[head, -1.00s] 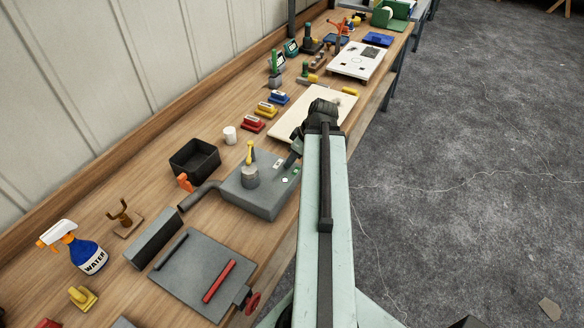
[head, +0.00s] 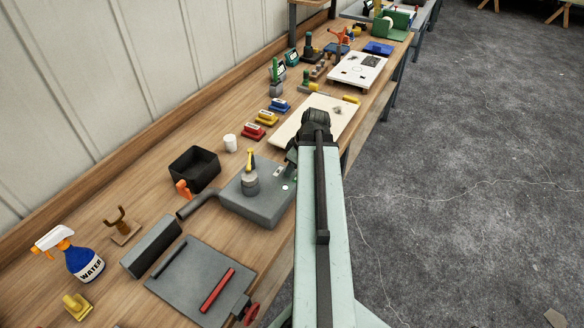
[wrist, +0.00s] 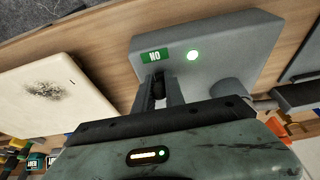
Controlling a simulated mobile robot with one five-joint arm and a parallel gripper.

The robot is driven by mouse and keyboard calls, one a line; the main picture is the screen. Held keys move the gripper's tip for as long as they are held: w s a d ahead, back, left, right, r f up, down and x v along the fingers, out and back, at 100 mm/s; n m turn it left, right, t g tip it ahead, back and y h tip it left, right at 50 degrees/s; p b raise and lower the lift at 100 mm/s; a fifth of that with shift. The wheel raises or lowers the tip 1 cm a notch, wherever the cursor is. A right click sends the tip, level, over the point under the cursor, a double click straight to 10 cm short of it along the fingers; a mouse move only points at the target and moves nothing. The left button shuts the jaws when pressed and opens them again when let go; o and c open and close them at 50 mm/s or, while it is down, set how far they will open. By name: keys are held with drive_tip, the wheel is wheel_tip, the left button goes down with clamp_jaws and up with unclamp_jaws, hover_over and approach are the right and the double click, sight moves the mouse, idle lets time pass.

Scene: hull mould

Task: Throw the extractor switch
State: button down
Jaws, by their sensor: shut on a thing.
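The extractor is a grey box (head: 262,207) with a pipe on its left side, on the bench below the middle of the head view. The fingers partly hide the lever. In the head view my arm hides most of the gripper.
A cream board (head: 300,122) with a dark mark lies beyond the box. A blue spray bottle (head: 85,262) is at left. Open floor (head: 450,200) is at right.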

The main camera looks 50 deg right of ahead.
drive_tip(key=shift+w+r+g+h+p, duration=0.2)
drive_tip(key=shift+w+g+h+p, duration=0.15)
drive_tip(key=shift+g+p, duration=0.5)
drive_tip(key=g, duration=0.1)
drive_tip(key=w+g, duration=0.1)
drive_tip(key=g, duration=0.1)
drive_tip(key=shift+a+f+h, duration=0.1)
drive_tip(key=shift+h, duration=0.15)
drive_tip(key=g+b, duration=0.2)
drive_tip(key=shift+w+a+f+g+h, duration=0.15)
drive_tip(key=shift+w+g+h, duration=0.2)
drive_tip(key=shift+w+h, duration=0.05)
drive_tip(key=shift+w+g+b, duration=0.15)
drive_tip(key=shift+g+b, duration=0.7)
drive_tip(key=shift+g, duration=0.05)
drive_tip(key=shift+a, duration=0.1)
drive_tip(key=c, duration=1.4)
unclamp_jaws()
